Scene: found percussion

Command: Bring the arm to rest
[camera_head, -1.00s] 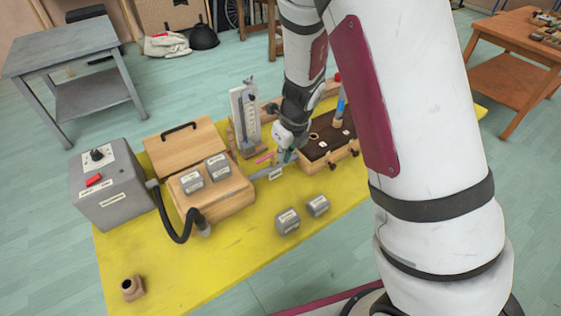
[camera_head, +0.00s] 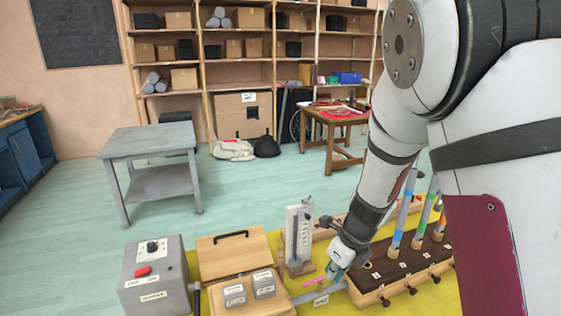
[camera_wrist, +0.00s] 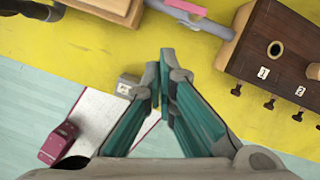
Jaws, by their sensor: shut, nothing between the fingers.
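My arm comes down from the right of the head view, bent over the yellow table. My gripper (camera_head: 335,272) is low over the table, beside the dark-topped wooden block (camera_head: 372,283) and the upright scale stand (camera_head: 299,240). In the wrist view, my gripper (camera_wrist: 161,68) has its teal fingers together at the tips, with nothing held. The fingers hang over the yellow tabletop (camera_wrist: 75,48), below a grey tube (camera_wrist: 200,18) and a pink strip (camera_wrist: 186,6). A small grey block (camera_wrist: 126,84) is partly hidden behind the left finger.
Upright banded tubes (camera_head: 402,210) stand in the block near my arm.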

